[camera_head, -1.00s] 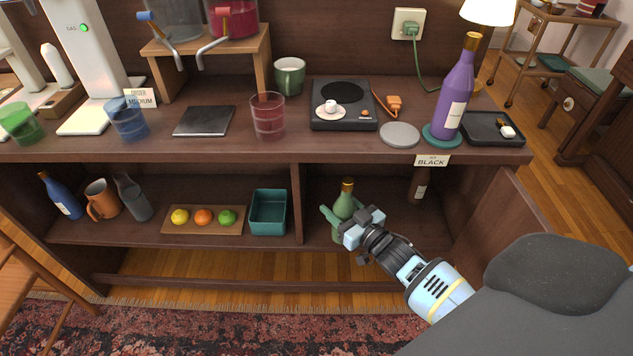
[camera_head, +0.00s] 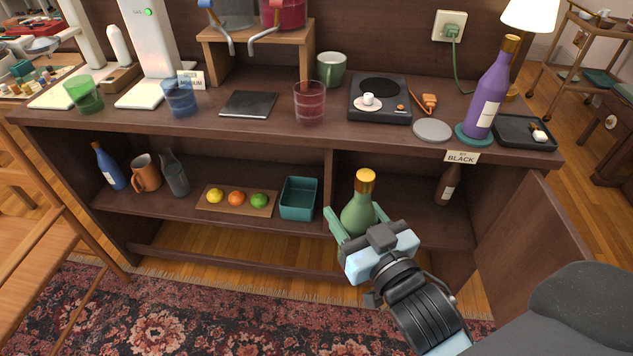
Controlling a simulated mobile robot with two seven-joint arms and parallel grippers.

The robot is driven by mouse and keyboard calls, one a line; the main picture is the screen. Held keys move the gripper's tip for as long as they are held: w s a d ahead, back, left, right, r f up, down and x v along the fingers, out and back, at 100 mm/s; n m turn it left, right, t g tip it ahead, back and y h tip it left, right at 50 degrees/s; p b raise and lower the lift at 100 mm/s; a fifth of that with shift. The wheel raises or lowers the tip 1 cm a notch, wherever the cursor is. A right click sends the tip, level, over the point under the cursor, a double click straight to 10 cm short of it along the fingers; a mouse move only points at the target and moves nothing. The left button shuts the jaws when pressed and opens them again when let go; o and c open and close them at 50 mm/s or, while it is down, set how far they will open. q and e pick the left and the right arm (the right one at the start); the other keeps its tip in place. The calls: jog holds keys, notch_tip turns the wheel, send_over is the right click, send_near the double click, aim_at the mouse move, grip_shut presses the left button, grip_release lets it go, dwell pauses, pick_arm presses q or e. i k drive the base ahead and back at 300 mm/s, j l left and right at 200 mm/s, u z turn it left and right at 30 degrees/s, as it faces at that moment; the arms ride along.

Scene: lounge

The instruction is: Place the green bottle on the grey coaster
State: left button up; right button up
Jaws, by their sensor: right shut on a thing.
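The green bottle (camera_head: 359,211) with a gold cap is upright in front of the right lower compartment of the cabinet. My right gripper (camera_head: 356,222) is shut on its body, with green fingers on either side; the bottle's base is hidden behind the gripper. The grey coaster (camera_head: 432,130) is a flat round disc on the cabinet top, bare, between the black hot plate and the purple bottle. My left gripper is not in view.
The purple bottle (camera_head: 489,92) stands on a teal coaster (camera_head: 466,139) right of the grey coaster. The hot plate (camera_head: 379,112) with a small cup is left of it. The counter (camera_head: 380,138) overhangs the lower shelf. An open door (camera_head: 530,236) stands at right.

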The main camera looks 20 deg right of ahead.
aim_at(433, 128)
jog(key=i+z, duration=0.25)
jog(key=z, duration=0.2)
jog(key=i+j+z, duration=0.1)
jog(key=i+z, duration=0.15)
jog(key=z, duration=0.15)
jog(key=i+j+z, duration=0.15)
jog(key=z, duration=0.3)
jog(key=i+j+z, duration=0.25)
jog(key=z, duration=0.15)
